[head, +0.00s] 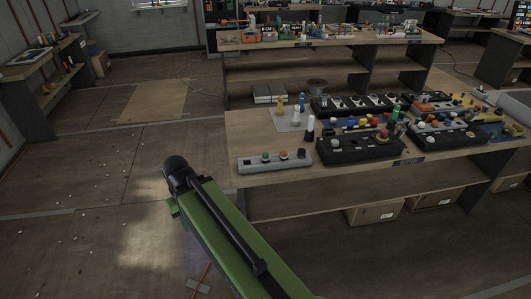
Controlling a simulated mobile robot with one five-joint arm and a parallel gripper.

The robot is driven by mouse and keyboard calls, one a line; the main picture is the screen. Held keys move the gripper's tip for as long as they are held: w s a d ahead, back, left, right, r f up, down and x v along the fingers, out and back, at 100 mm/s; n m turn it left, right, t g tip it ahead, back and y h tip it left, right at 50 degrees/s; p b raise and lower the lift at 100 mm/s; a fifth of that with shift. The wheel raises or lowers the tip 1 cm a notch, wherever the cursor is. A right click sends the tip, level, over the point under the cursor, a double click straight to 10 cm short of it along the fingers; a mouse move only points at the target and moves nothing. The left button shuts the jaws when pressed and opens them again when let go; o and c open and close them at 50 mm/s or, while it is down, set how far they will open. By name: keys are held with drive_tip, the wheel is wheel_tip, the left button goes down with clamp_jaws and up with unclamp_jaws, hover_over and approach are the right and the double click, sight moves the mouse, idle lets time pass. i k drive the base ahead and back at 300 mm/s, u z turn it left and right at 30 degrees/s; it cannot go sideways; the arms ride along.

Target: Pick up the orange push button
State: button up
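An orange push button (283,154) sits on a long light-grey button box (257,166) at the near left edge of the workbench. A green button (265,156) is to its left and a black knob (301,153) to its right on the same box. My green arm with its black joint shows in the lower middle, to the left of the bench and apart from the box. My gripper's fingers do not show in the head view.
The workbench top (245,130) also carries black control panels (357,146) and several knobs. Cardboard boxes (375,211) stand under it. Open floor (90,210) lies to the left, with small scattered bits. Another bench (330,38) stands behind.

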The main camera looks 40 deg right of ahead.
sight(284, 154)
drive_tip(key=u, duration=0.1)
drive_tip(key=i, duration=1.55)
drive_tip(key=z, duration=0.4)
